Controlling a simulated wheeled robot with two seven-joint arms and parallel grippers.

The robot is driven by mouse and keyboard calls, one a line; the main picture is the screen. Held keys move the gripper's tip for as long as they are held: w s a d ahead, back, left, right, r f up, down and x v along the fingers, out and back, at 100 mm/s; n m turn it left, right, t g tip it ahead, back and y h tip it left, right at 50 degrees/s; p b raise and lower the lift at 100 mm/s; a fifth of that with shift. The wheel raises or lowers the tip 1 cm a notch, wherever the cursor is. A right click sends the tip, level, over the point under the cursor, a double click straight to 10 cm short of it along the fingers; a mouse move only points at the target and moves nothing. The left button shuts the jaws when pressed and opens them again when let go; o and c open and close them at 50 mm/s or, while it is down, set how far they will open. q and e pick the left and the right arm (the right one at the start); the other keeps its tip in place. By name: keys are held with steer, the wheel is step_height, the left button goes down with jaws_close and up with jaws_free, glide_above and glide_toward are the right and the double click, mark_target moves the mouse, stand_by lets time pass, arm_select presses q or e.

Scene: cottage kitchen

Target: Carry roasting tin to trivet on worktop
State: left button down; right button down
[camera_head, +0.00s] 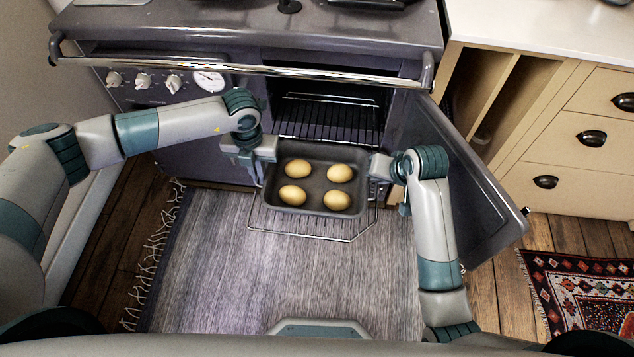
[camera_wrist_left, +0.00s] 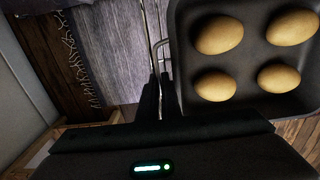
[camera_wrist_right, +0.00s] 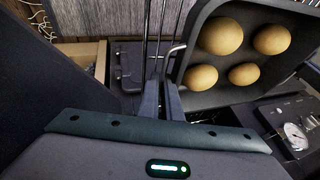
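The dark roasting tin (camera_head: 318,209) holds several yellow-brown potatoes. It is in front of the open oven, over the pulled-out wire rack (camera_head: 345,238); I cannot tell whether it touches the rack. My left gripper (camera_head: 256,168) is at the tin's left end, its fingers close together around the wire handle (camera_wrist_left: 159,58). My right gripper (camera_head: 383,170) is at the right end, its fingers close together on the other handle (camera_wrist_right: 169,58). The pale worktop (camera_head: 550,25) is at the top right. I see no trivet clearly.
The oven door (camera_head: 465,185) stands open just right of my right arm. The cooker's chrome rail (camera_head: 240,67) runs above the oven opening. Wooden drawers (camera_head: 580,140) stand under the worktop. A grey rug (camera_head: 250,280) and a patterned rug (camera_head: 585,290) lie on the floor.

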arm_select(q)
steer(key=shift+w+r, duration=0.15)
arm_select(e)
steer(key=shift+r, duration=0.1)
stand_by(0.4)
